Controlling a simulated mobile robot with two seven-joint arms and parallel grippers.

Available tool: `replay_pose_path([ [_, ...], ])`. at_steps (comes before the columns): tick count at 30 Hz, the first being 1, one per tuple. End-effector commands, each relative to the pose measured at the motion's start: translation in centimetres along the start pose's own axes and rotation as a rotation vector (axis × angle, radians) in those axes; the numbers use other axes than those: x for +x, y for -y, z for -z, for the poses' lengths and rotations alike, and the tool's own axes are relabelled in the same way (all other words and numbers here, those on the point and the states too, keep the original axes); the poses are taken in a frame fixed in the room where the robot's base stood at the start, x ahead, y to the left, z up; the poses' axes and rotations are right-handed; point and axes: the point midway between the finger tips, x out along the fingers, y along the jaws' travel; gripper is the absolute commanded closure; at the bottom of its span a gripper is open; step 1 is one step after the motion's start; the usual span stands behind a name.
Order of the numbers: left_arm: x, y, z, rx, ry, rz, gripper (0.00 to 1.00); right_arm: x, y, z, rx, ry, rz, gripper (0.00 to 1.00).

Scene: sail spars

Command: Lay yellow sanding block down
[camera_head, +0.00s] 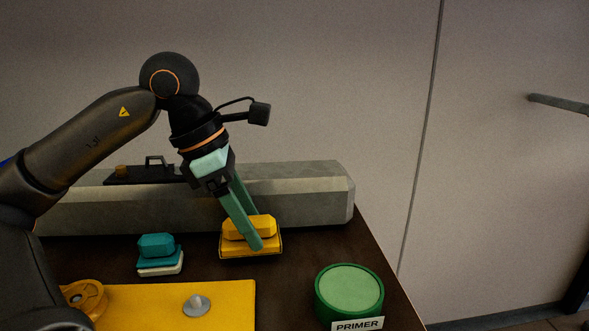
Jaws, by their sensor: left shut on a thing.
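The yellow sanding block (236,231) is near the middle of the dark table, just in front of the long grey spar. It has a faceted yellow top over a wider yellow base. My left gripper (258,230) reaches down from above with pale green fingers and is shut on the yellow sanding block. One finger covers part of its right side. The block looks level and low over the table; I cannot tell whether its underside touches. My right gripper is not in view.
A teal sanding block (157,246) with a white base stands left. A green tin labelled PRIMER (349,290) is at the right. A yellow mat (150,306) lies in front, with a grey knob (196,306). The grey spar (300,195) runs along the back.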

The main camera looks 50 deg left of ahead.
Motion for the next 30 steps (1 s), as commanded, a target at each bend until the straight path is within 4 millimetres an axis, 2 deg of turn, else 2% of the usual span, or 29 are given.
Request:
replay_pose_path([
  [24,2.3,0.0,0.9,0.001,-0.001,0.000,0.84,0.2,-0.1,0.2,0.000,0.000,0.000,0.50],
  [25,2.3,0.0,0.9,0.001,0.001,0.000,0.31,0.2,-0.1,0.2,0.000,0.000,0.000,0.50],
  [30,2.3,0.0,0.9,0.002,0.001,0.000,0.12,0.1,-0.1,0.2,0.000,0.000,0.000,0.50],
])
